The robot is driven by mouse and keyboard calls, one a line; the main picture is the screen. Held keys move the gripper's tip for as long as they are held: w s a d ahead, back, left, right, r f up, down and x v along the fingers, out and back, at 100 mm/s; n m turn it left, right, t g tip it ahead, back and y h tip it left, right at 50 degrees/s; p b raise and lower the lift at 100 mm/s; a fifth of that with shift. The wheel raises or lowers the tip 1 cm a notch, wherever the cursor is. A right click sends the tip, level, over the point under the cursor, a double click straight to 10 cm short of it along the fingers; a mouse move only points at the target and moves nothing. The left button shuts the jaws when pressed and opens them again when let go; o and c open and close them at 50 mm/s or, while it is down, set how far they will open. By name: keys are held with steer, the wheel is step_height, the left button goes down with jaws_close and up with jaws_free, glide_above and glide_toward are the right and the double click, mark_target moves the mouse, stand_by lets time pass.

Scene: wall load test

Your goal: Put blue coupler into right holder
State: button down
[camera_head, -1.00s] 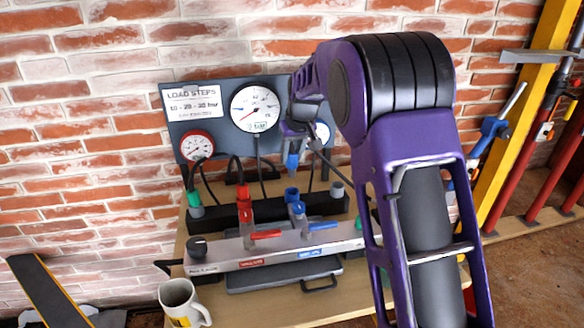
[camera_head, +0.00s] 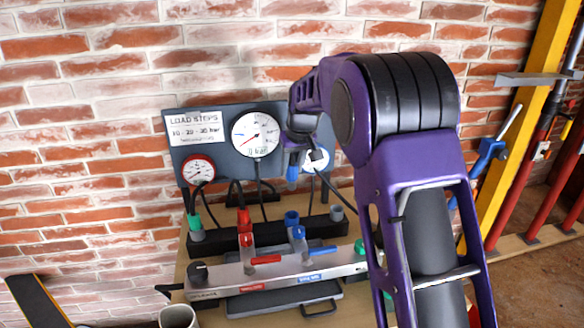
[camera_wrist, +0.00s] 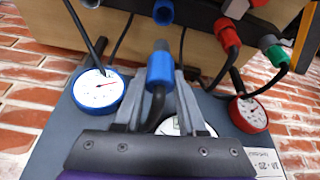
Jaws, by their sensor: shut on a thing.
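My gripper (camera_wrist: 158,95) is shut on the blue coupler (camera_wrist: 160,70), with a dark hose behind it. In the head view the blue coupler (camera_head: 292,173) hangs nose-down, in the air above a blue socket (camera_head: 291,217) and apart from it. A grey cup-shaped holder (camera_head: 336,213), the right holder, stands at the right end of the black rail (camera_head: 315,228). It looks empty and lies right of and below the coupler. The blue socket (camera_wrist: 163,12) and the grey holder (camera_wrist: 90,3) also show at the top of the wrist view.
A gauge panel (camera_head: 220,160) stands close behind. A red coupler (camera_head: 245,222) and a green coupler (camera_head: 194,221) with hoses stand on the left. A manifold (camera_head: 225,283) with red and blue levers is in front. A mug (camera_head: 178,317) stands at the front left.

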steer(key=w+d, duration=0.2)
steer(key=d, duration=0.7)
steer(key=shift+d+p, duration=0.4)
steer(key=shift+p, duration=0.05)
stand_by(0.3)
steer(key=d, duration=0.4)
steer(key=shift+w+p, duration=0.35)
steer(key=shift+w, duration=0.05)
steer(key=shift+f, duration=0.15)
stand_by(0.3)
step_height(320, 180, down, 6)
steer(key=b, duration=0.4)
stand_by(0.5)
steer(key=shift+f, duration=0.25)
stand_by(0.3)
steer(key=shift+f+b, duration=0.55)
steer(key=shift+f, duration=0.15)
